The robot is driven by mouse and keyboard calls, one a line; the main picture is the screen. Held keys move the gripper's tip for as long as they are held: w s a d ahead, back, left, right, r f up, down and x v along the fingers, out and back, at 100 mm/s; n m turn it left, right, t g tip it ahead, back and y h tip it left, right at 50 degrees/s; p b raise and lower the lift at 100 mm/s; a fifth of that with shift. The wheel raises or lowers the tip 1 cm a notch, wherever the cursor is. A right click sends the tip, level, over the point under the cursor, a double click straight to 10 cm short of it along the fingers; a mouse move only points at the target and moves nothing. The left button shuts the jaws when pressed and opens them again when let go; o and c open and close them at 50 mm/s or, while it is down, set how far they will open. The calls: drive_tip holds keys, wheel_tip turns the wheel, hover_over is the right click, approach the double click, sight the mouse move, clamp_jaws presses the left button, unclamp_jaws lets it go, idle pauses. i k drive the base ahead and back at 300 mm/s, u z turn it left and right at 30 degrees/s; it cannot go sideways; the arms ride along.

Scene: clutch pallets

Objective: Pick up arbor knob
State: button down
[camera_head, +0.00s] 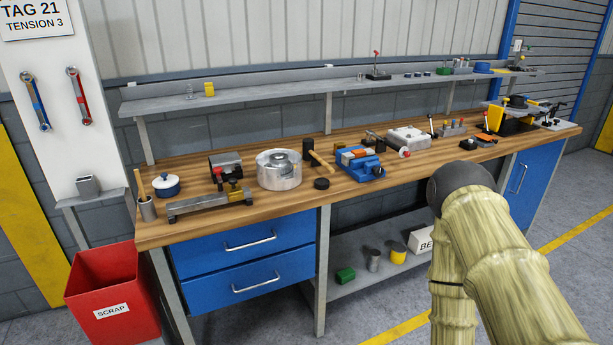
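I cannot tell for sure which thing is the arbor knob. A small dark round piece (321,183) lies on the wooden bench top (228,217), just right of a round silver metal drum (279,172). Other small knobs on the tools are too small to make out. My arm rises at the lower right, with a dark rounded joint in front of the bench. My gripper does not show in this view.
A blue vise (361,165), a mallet (319,161) and a grey fixture (210,202) crowd the bench. A narrow shelf (270,94) runs above the back. A red scrap bin (112,290) stands at the left end. Floor in front is partly clear.

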sight(321, 183)
drive_tip(key=u, duration=0.7)
drive_tip(key=i, duration=0.8)
drive_tip(key=z, duration=0.4)
